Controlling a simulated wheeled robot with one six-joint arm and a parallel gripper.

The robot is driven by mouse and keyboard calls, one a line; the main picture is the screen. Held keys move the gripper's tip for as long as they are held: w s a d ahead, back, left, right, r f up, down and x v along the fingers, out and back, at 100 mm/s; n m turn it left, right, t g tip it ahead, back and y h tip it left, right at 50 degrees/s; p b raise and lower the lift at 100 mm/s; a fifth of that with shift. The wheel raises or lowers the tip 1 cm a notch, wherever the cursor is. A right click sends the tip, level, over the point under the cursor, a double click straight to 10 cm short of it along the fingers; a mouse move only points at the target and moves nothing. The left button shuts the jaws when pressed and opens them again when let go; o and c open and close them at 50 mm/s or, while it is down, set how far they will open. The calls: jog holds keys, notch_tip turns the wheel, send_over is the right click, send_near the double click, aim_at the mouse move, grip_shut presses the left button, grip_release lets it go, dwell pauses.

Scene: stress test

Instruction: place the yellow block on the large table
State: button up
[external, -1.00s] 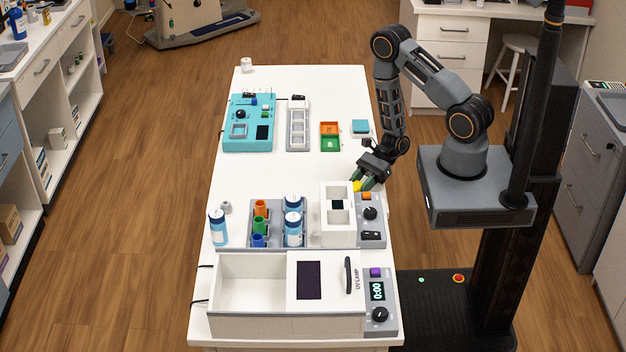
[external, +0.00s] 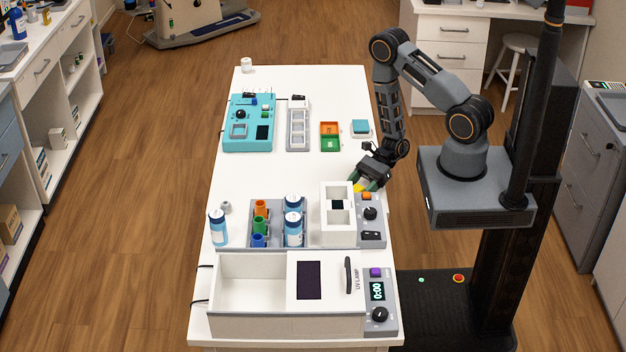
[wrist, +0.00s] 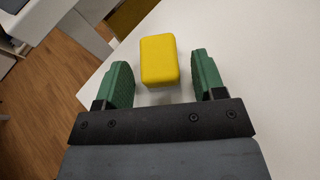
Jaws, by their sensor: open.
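The yellow block (wrist: 160,60) rests on the white top of the large table (external: 281,175), near its right edge. In the external view the yellow block (external: 359,187) is mostly hidden by my gripper (external: 367,183). In the wrist view my gripper (wrist: 163,85) is open, with one green finger on each side of the block's near end. Gaps show between the block and both fingers, and most of the block is beyond the fingertips.
A white device with compartments and a knob (external: 370,213) stands just in front of my gripper. A rack with coloured tubes (external: 270,208) and blue-labelled bottles (external: 293,220) are to its left. A UV lamp box (external: 240,320) fills the near end. The table's middle is clear.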

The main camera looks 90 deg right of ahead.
jog(key=shift+r, duration=0.25)
jog(key=b+v, duration=0.1)
jog(key=v, duration=0.9)
jog(key=shift+s+d+f, duration=0.15)
jog(key=shift+s+d+r, duration=0.35)
jog(key=shift+r, duration=0.05)
jog(key=w+a+r+n+g+h, duration=0.1)
jog(key=a+r+n+h, duration=0.3)
jog(key=r+n, duration=0.9)
jog(key=w+a+r+n+g+h, duration=0.1)
jog(key=a+r+n+g+h, duration=0.2)
jog(key=r+n, duration=1)
jog(key=a+n+h, duration=0.1)
jog(key=a+h, duration=0.1)
jog(key=a, duration=0.2)
jog(key=shift+a+r+g, duration=0.2)
jog(key=shift+r+g, duration=0.1)
jog(key=shift+g, duration=0.1)
